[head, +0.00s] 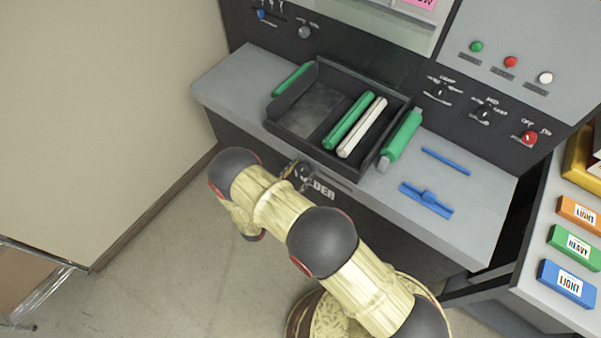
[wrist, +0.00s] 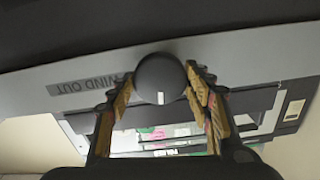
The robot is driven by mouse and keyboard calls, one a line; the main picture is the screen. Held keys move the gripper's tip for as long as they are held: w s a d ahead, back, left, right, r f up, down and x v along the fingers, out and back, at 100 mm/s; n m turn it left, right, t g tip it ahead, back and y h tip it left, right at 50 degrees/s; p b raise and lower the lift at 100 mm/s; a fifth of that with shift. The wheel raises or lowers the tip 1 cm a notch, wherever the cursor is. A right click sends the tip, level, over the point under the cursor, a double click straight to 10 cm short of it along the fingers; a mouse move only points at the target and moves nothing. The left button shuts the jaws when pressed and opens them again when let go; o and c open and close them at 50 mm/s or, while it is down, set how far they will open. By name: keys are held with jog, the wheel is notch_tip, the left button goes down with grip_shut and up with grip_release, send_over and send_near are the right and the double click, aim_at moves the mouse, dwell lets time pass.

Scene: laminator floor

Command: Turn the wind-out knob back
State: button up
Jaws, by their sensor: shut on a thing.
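The wind-out knob (wrist: 160,75) is a dark round knob with a short white mark, which points down in the wrist view. Beside it on the grey panel is a "WIND OUT" label (wrist: 83,87). My gripper (wrist: 160,84) has one finger on each side of the knob and is shut on it. In the head view my gripper (head: 297,175) is at the front face of the machine, below the dark tray. There the arm and fingers make the knob hard to make out.
The dark tray (head: 284,131) on the grey worktop (head: 236,84) holds green and white bars. A green roller (head: 402,138) and blue parts (head: 426,200) lie to its right. Several labelled boxes (head: 572,246) stand at the right.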

jog(key=o, duration=1.1)
jog(key=shift+o, duration=0.3)
jog(key=v, duration=1.2)
jog(key=shift+a, duration=0.1)
